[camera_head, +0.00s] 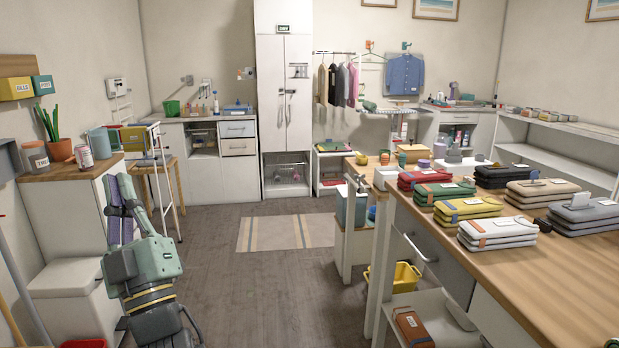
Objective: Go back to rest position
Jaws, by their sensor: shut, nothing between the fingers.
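My gripper (122,205) is at the left of the head view, at the end of my grey-green arm, which rises from the bottom edge. It points up and away from me. Its fingers are shut and I see no object held in them. It appears in front of the right side of the white cabinet with the wooden top (88,171); the gap between them is hard to judge.
A white lidded box (66,277) stands left of my arm. A long wooden table (573,262) with folded cloth stacks fills the right. A yellow bin (406,277) sits under it. The grey floor (262,285) between is clear, with a striped rug (287,232) farther back.

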